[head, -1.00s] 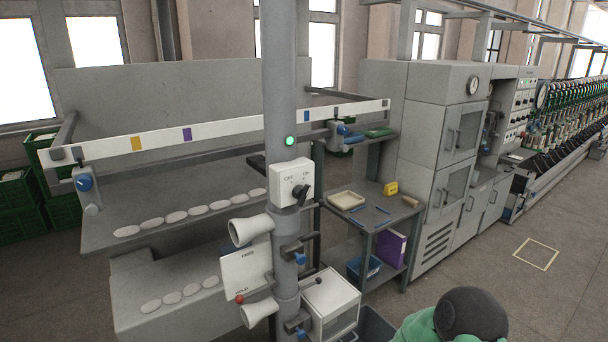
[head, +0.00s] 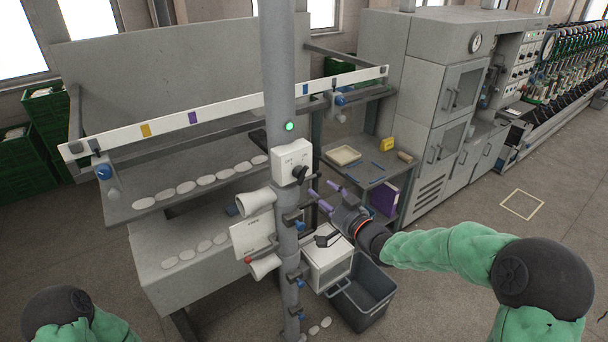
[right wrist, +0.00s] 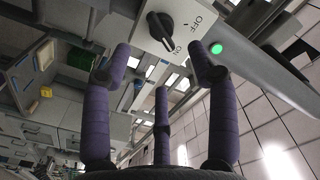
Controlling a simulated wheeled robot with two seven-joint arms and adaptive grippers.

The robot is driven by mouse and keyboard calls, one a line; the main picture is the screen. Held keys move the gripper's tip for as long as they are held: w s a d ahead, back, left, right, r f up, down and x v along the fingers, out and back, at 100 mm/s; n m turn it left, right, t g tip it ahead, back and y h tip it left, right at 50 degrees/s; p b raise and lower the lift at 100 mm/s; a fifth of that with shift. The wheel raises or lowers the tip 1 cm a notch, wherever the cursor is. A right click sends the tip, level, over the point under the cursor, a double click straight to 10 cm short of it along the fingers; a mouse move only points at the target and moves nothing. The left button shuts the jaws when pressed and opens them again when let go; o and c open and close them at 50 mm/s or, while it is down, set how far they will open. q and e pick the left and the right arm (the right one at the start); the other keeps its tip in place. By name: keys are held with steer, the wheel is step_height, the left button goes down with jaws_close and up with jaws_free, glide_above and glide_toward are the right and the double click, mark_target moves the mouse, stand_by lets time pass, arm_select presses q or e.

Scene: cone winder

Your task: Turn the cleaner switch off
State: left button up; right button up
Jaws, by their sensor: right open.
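The cleaner switch is a white box (head: 292,160) on a grey vertical post, marked OFF at left and ON at right. Its black knob (head: 300,172) points toward ON. In the right wrist view the knob (right wrist: 158,31) lies just beyond the fingertips, its white mark toward ON. My right gripper (head: 323,194), with purple fingers, is open and empty, a little below and right of the switch box. In the wrist view its fingers (right wrist: 160,62) are spread apart, not touching the knob. Of my left arm only a green-sleeved part shows at lower left; its gripper is out of view.
A green lamp (head: 290,126) is lit above the switch. White funnels (head: 254,201), a panel and a white box (head: 327,263) are on or beside the post below. A grey bin (head: 367,292) stands on the floor. A side table (head: 372,168) is behind my right gripper.

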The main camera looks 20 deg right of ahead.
mark_target(304, 179)
steer(key=p+x, duration=0.2)
steer(key=x, duration=0.7)
steer(key=shift+w, duration=0.3)
steer(key=shift+f, duration=0.15)
steer(key=c, duration=1.1)
